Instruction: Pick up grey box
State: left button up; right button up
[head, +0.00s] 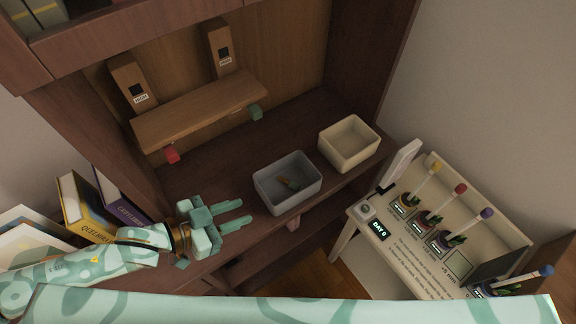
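The grey box (270,195) is an open-topped tray on the brown wooden shelf, near its front edge. A small dark greenish and orange item (290,184) lies inside it. My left gripper (243,213) is just left of the box, its two fingers pointing right towards it. The fingers are apart with nothing visible between them, and they do not appear to touch the box. My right gripper is not in view.
A cream box (349,144) stands right of the grey box. Behind is a wooden ledge (200,112) with red and green knobs. Books (88,207) stand at left. A white stand (440,235) with several potted items is at right.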

pick_arm(q)
jog(key=b, duration=0.2)
send_near(295, 195)
jog(key=x, duration=0.3)
jog(key=shift+w+d+r, duration=0.15)
jog(key=shift+w+d, duration=0.1)
jog(key=shift+w, duration=0.2)
jog(key=shift+w+d+f, duration=0.2)
jog(key=shift+w+d, duration=0.05)
jog(key=shift+d, duration=0.2)
jog(key=b+x, duration=0.2)
jog(key=x, duration=0.3)
jog(key=shift+s+f, duration=0.15)
jog(key=shift+f, duration=0.05)
jog(key=shift+s, duration=0.1)
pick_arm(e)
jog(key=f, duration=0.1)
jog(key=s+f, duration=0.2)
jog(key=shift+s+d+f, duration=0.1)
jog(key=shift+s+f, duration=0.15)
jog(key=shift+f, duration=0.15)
pick_arm(q)
grip_shut()
